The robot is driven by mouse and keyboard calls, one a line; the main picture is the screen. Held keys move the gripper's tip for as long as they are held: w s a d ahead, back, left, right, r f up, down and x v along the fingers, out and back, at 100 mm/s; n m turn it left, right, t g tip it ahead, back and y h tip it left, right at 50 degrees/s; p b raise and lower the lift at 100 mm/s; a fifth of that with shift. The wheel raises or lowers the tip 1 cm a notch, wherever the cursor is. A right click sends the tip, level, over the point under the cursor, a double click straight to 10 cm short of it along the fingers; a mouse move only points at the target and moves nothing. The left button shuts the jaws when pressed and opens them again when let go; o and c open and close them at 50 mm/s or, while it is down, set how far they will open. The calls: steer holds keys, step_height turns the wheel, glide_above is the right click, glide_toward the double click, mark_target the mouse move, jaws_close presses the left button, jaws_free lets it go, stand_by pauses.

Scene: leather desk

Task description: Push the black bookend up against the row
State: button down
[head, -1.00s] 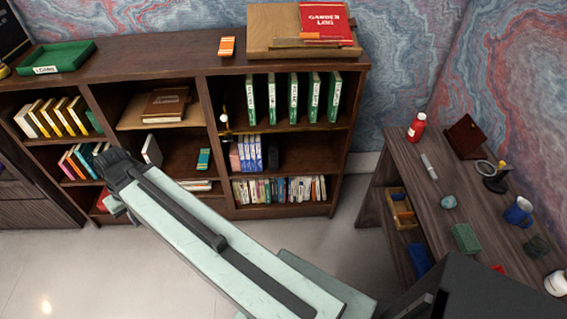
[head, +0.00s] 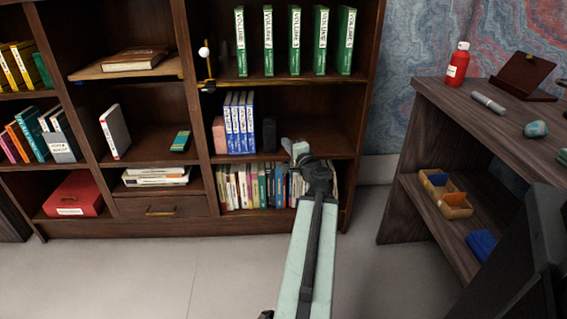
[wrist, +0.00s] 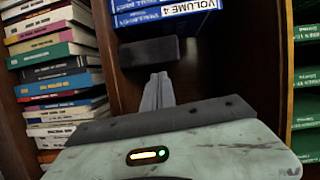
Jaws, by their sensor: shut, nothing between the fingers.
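The black bookend (head: 269,135) stands upright on the middle shelf of the right-hand bookcase section. It is just right of the row of blue-and-white books (head: 239,122), with a small gap visible between them. In the wrist view the dark bookend (wrist: 148,52) lies between my gripper and the blue book marked VOLUME 4 (wrist: 190,10). My gripper (head: 287,145) is at the shelf's front, right of the bookend. In the wrist view my gripper (wrist: 158,82) is shut and empty, its tips close to the bookend; I cannot tell whether they touch.
A pink block (head: 219,135) stands at the row's left end. Books (head: 245,188) fill the shelf below, and green volumes (head: 295,40) stand above. The middle shelf (head: 335,145) is bare to the right. A side desk (head: 440,120) stands at right.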

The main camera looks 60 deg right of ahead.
mark_target(270, 134)
steer(key=s+d+f+m+h, duration=0.2)
steer(key=s+d, duration=0.1)
steer(key=s, duration=0.2)
steer(key=shift+g, duration=0.4)
steer(key=x, duration=1)
steer(key=shift+w+r+b, duration=0.25)
steer(key=shift+w+b, duration=0.1)
steer(key=w+a, duration=0.2)
steer(key=shift+w, duration=0.35)
steer(key=shift+w+a, duration=0.25)
steer(key=shift+w, duration=0.05)
